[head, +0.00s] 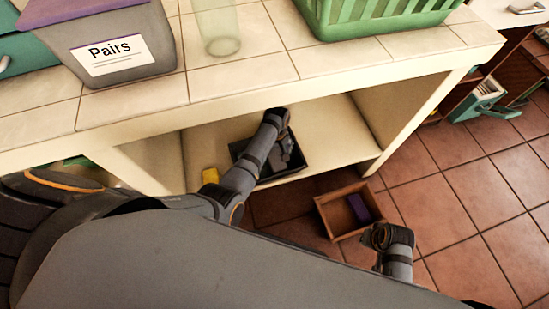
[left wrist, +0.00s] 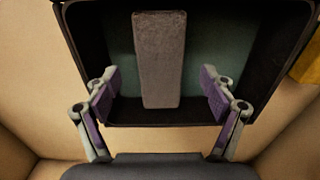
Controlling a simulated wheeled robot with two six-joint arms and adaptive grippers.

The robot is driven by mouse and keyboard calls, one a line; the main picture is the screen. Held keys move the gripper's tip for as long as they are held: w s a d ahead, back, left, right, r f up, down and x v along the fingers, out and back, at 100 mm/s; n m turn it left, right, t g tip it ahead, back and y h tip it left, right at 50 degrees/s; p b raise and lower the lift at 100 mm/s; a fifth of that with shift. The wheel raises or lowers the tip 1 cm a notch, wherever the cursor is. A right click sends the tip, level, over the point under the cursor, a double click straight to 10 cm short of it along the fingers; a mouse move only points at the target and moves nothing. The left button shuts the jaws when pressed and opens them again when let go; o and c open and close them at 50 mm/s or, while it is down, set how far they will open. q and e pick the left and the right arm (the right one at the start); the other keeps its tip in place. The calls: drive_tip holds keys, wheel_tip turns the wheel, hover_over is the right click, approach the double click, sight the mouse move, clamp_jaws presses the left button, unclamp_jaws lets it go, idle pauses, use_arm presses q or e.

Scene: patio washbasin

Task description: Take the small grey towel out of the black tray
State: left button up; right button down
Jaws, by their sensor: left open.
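The black tray (head: 300,162) stands on the shelf under the tiled counter in the head view. In the left wrist view, the tray (left wrist: 275,60) fills the upper part, with a dark green floor. The small grey towel (left wrist: 160,60) lies inside it as a long narrow strip. My left gripper (left wrist: 160,80) is open, its purple-padded fingers on either side of the towel's near end and apart from it. In the head view, my left arm covers part of the tray, and I cannot make out the towel.
A yellow object (head: 210,175) sits on the shelf left of the tray. A wooden box (head: 328,215) with a purple item (head: 358,208) stands on the floor. Above are a "Pairs" bin (head: 110,25), a clear glass (head: 218,30) and a green basket (head: 375,20). The shelf's right part is clear.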

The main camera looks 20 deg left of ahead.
sight(275, 156)
use_arm(q)
drive_tip(key=f+b, duration=0.2)
drive_tip(key=b, duration=0.1)
drive_tip(key=shift+w+a+f, duration=0.15)
drive_tip(key=shift+a, duration=0.05)
use_arm(e)
wheel_tip(275, 156, up, 5)
drive_tip(key=a, duration=0.2)
use_arm(q)
wheel_tip(275, 156, down, 3)
drive_tip(key=b, duration=0.3)
drive_tip(key=shift+w+a+b, duration=0.1)
drive_tip(key=shift+b, duration=0.3)
drive_tip(key=shift+r, duration=0.2)
use_arm(e)
drive_tip(key=f+t, duration=0.1)
drive_tip(key=a+f+t+y, duration=0.1)
drive_tip(key=f, duration=0.1)
drive_tip(key=w+f+t, duration=0.1)
drive_tip(key=shift+a+f, duration=0.25)
drive_tip(key=shift+f, duration=0.1)
use_arm(q)
drive_tip(key=c, duration=1.3)
use_arm(e)
drive_tip(key=shift+r, duration=0.15)
